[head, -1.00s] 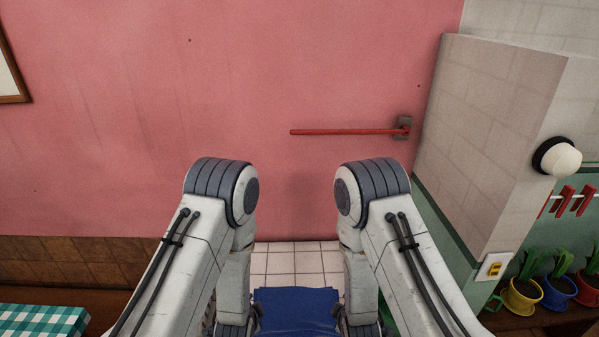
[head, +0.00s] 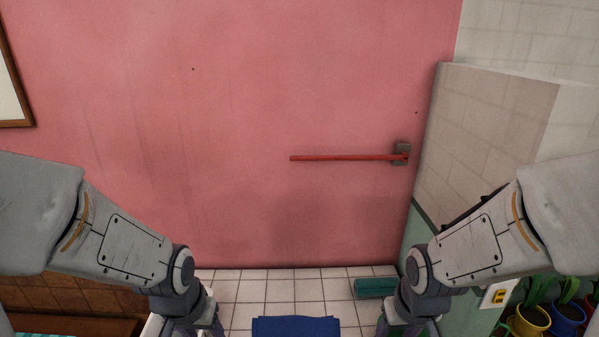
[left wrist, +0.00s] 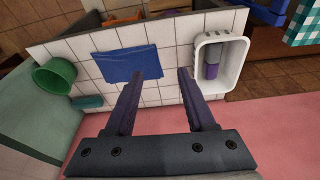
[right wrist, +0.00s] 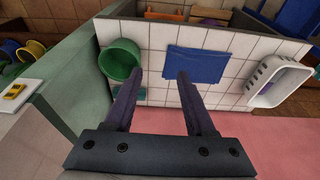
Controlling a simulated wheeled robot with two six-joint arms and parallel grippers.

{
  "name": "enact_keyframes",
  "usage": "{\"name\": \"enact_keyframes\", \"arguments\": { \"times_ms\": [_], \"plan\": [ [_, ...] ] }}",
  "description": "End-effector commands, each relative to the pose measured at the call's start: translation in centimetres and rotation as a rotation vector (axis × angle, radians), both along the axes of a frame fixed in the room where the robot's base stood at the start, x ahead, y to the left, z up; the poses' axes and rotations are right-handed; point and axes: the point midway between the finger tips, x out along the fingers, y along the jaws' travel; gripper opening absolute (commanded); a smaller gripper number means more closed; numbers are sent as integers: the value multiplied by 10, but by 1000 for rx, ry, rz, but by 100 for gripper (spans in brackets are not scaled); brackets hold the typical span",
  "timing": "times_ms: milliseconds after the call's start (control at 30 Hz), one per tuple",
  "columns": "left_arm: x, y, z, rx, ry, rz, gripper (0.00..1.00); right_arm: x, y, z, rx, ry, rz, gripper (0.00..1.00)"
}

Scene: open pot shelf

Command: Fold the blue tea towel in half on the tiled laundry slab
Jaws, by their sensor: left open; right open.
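The blue tea towel (head: 296,327) lies flat on the white tiled slab (head: 270,290), cut off by the bottom edge of the head view. It shows whole in the left wrist view (left wrist: 127,65) and the right wrist view (right wrist: 195,65) as a roughly rectangular cloth; I cannot tell how many layers it has. My left gripper (left wrist: 160,72) is open and empty, above the slab on the towel's tray side. My right gripper (right wrist: 160,72) is open and empty, above the slab on the towel's bucket side. Both are apart from the towel; their fingertips are hidden in the head view.
A white tray (left wrist: 223,73) holding a grey and purple item stands at the slab's left in the head view. A green bucket (right wrist: 120,58) and a teal block (head: 374,288) are at its right. The pink wall (head: 250,200) with a red bar (head: 345,158) rises behind.

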Motion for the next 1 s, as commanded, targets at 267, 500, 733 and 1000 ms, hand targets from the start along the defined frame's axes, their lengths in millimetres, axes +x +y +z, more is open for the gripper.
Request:
{"name": "enact_keyframes", "arguments": {
  "times_ms": [267,500,733,1000],
  "plan": [
    [-32,-59,-14,-12,54,-209,55,-32,59,-14,11,54,210,55],
    [-85,-107,-23,-16,121,-444,55,-85,107,-23,15,122,443,55],
    [-128,-126,-25,-11,179,-605,55,-129,128,-25,11,179,604,55],
    [-132,-126,-23,-9,185,-616,55,-132,128,-23,10,185,615,55]
  ]
}}
